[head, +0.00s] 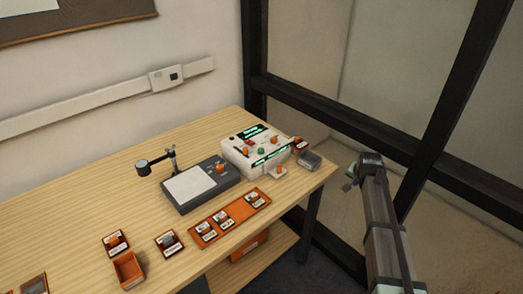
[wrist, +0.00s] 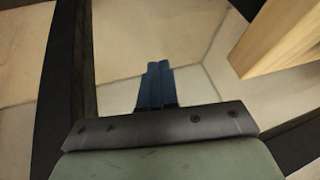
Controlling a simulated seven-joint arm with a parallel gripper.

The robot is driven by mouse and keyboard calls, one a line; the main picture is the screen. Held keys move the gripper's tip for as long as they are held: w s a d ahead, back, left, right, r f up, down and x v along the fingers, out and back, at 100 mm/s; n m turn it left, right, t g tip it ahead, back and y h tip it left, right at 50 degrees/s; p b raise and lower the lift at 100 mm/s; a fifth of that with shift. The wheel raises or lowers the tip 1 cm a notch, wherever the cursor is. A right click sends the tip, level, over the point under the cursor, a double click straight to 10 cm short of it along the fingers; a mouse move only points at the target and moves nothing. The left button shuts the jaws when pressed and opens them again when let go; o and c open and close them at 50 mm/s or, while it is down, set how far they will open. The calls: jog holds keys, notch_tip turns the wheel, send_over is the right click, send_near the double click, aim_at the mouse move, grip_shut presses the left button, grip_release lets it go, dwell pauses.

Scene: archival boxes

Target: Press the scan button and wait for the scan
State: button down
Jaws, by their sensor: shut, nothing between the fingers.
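Which control is the scan button cannot be told at this size. A dark scanner base with a white plate (head: 189,185) and a lens on an arm (head: 143,166) stands left of the console; it carries an orange knob (head: 221,169). My gripper (head: 350,179) is off the table's right edge, apart from the console. In the wrist view its blue fingers (wrist: 160,84) are together and empty.
An orange tray (head: 240,217) with several small labelled boxes lies in front of the scanner. More small boxes and an open orange bin (head: 128,270) are at front left. A grey block (head: 309,159) sits near the right edge. Black-framed glass panels rise behind my arm.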

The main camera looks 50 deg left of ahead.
jog(key=shift+n+t+y, duration=0.3)
jog(key=shift+n, duration=0.2)
jog(key=a+r, duration=0.2)
jog(key=a, duration=0.1)
jog(key=s+a+r, duration=0.1)
jog(key=a+r, duration=0.5)
jog(key=shift+s+a+r, duration=0.15)
jog(key=shift+s+r, duration=0.1)
jog(key=shift+s, duration=0.1)
jog(key=s+a+r+n+t+h, duration=0.1)
jog(key=s+a+r+n, duration=0.3)
jog(key=s+a+r, duration=0.5)
notch_tip(320, 180, up, 8)
jog(key=n+t+h, duration=0.1)
jog(key=n+t, duration=0.2)
jog(key=n, duration=0.1)
send_over(259, 151)
jog(key=shift+r, duration=0.1)
jog(key=shift+f, duration=4.45)
jog(key=shift+f, duration=0.85)
jog(key=shift+r, duration=0.85)
